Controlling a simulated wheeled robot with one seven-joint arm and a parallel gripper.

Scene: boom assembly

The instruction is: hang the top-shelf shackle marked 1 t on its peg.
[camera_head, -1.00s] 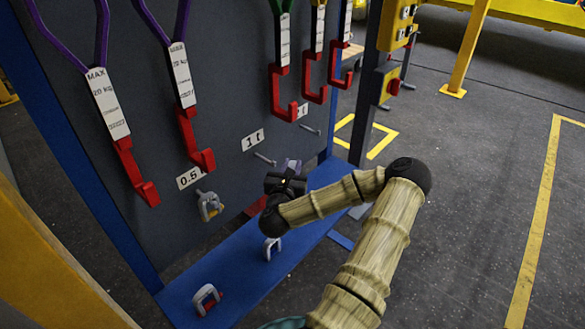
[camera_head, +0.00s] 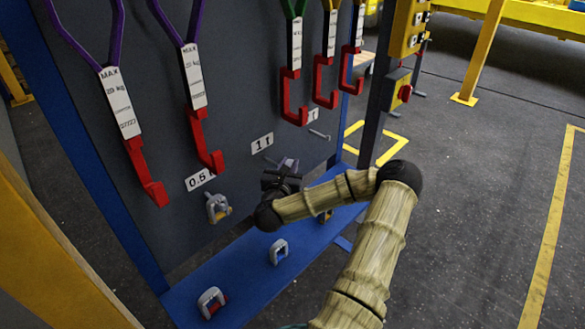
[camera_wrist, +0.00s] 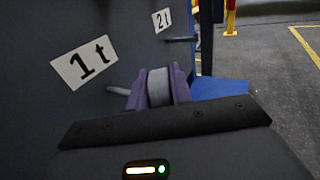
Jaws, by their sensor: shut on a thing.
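The 1 t peg (camera_wrist: 117,91) shows as a short grey rod from the board, running to the shackle's left side. The rest of the peg is hidden there, and I cannot tell whether it passes through or behind the shackle. The "1 t" label (camera_wrist: 84,62) is up and left.
A grey shackle (camera_head: 217,208) hangs under the "0.5 t" label (camera_head: 200,179). Two more shackles, one (camera_head: 279,251) and another (camera_head: 211,302), stand on the blue shelf (camera_head: 248,284). Red hooks (camera_head: 208,140) hang above. The 2 t peg (camera_wrist: 180,40) is bare.

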